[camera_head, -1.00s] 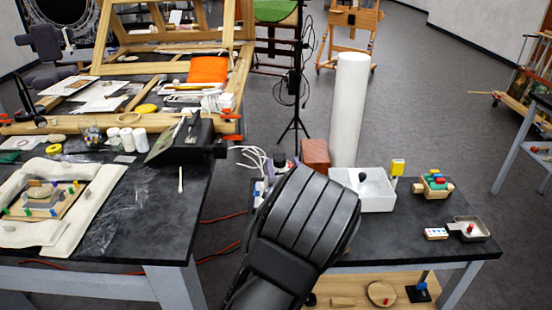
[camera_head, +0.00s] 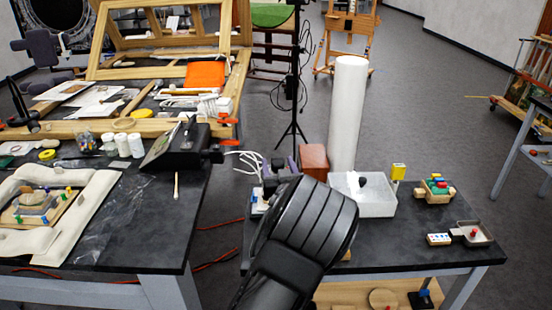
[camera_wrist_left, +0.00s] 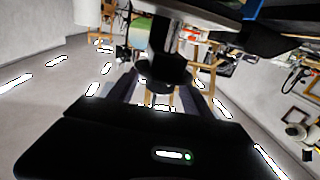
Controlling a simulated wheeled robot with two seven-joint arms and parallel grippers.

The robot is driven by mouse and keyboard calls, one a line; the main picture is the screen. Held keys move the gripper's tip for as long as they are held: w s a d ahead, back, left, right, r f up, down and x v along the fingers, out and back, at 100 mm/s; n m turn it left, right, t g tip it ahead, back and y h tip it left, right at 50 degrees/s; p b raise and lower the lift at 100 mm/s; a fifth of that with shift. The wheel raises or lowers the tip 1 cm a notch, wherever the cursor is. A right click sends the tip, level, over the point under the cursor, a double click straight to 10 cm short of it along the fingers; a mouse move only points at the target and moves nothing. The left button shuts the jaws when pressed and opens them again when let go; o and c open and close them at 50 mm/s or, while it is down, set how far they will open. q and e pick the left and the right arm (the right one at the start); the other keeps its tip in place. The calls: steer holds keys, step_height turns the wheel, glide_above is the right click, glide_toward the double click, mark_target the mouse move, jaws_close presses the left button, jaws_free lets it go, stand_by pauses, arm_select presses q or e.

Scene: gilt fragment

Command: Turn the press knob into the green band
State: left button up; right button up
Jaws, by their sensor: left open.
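My left gripper (camera_head: 279,169) is mostly hidden behind my own dark wrist in the head view; its grey-mauve fingers show beyond it, by a small device (camera_head: 258,203) with a white and blue face at the right table's left edge. In the left wrist view the gripper (camera_wrist_left: 163,98) is open, its fingers apart. A dark knob-like part (camera_wrist_left: 165,70) appears between or just beyond them; I cannot tell if they touch it. It may be the press knob. No green band can be made out. My right gripper is not in view.
On the right table (camera_head: 400,238) stand a white open box (camera_head: 375,203), a reddish-brown block (camera_head: 314,160), a tall white cylinder (camera_head: 347,110) and a small tray (camera_head: 472,234). A dark slanted device (camera_head: 178,147) sits on the left table. A floor gap separates the tables.

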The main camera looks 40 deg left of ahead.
mark_target(276, 161)
arm_select(q)
steer(key=shift+x, duration=1.7)
steer(key=shift+c, duration=0.4)
jaws_close()
